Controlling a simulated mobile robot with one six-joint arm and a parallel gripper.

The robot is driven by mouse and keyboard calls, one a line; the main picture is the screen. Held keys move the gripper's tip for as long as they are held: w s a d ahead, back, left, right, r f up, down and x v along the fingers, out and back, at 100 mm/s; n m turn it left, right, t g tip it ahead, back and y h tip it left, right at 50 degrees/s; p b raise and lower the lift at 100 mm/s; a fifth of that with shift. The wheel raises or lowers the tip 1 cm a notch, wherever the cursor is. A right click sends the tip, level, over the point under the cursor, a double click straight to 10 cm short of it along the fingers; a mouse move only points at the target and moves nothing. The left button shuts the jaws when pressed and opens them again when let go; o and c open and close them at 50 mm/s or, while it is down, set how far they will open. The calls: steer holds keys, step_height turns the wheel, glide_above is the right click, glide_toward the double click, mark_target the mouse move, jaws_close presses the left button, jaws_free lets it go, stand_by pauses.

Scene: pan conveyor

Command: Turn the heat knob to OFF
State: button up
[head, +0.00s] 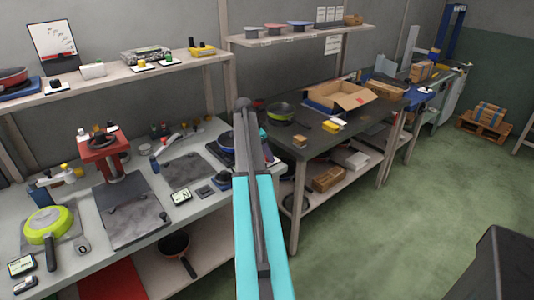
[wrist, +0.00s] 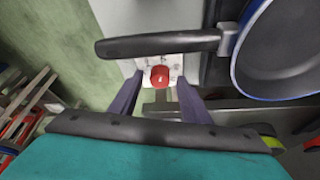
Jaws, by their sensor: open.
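The heat knob (wrist: 160,76) is red, with a small pale mark on its face, on a white plate (wrist: 147,68) in the wrist view. I cannot read its setting. My gripper (wrist: 160,84) is open, with its two dark fingers on either side of the knob; I cannot tell whether they touch it. A blue-rimmed dark pan (wrist: 285,50) is at the upper right, and its black handle (wrist: 160,45) runs just beyond the knob. In the head view the pan (head: 226,139) is partly behind my arm, and the knob cannot be made out.
A light workbench (head: 75,185) on the left holds a red press (head: 104,150) and a green pan (head: 45,225). A dark bench (head: 350,125) on the right carries an open cardboard box (head: 345,98). The green floor (head: 380,235) in the right foreground is mostly clear.

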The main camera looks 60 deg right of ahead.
steer(key=c, duration=0.9)
steer(key=shift+a, duration=0.1)
steer(key=shift+c, duration=0.7)
